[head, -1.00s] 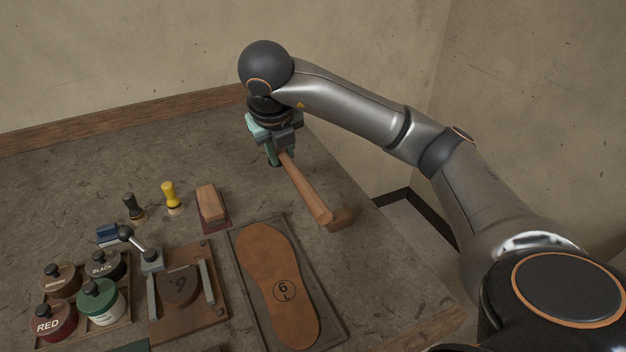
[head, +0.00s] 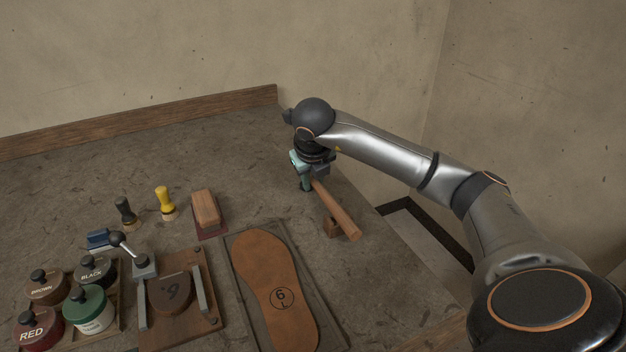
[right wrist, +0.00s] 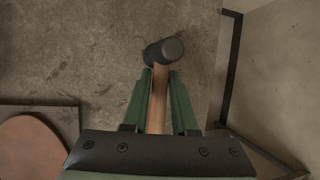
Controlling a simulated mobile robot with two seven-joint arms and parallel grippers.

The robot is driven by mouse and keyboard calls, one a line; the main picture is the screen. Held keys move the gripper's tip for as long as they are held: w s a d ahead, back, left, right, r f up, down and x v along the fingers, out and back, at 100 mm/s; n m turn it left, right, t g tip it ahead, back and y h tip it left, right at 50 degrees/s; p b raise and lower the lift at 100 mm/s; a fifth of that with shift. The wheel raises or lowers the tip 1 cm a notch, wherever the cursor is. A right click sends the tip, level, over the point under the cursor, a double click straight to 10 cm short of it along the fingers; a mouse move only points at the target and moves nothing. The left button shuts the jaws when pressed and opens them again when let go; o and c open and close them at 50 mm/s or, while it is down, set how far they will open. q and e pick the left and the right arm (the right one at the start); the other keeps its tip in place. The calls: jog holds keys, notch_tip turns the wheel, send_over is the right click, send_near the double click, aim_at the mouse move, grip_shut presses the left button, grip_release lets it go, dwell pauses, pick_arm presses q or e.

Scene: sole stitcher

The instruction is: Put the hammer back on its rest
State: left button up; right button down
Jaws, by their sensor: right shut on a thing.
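The hammer has a wooden handle (head: 337,209), which slants from my right gripper (head: 306,187) down to the right in the head view. In the right wrist view its dark head (right wrist: 163,51) lies just past the fingertips. My right gripper is shut on the handle close to the head, with the handle (right wrist: 158,98) between its green fingers (right wrist: 159,78). The hammer head is mostly hidden in the head view. My left gripper is not in view.
A board with a leather sole (head: 265,278) lies left of the handle. A wooden brush-like block (head: 206,209), two stamps, a wooden jig (head: 205,328) and several labelled jars are farther left. The table's right edge and the wall are close to my right arm.

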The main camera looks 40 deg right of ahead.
jog(key=c, duration=0.7)
grip_release()
jog(key=p+v, duration=0.1)
jog(key=v, duration=1.1)
jog(key=shift+p, duration=0.4)
jog(key=shift+a, duration=0.1)
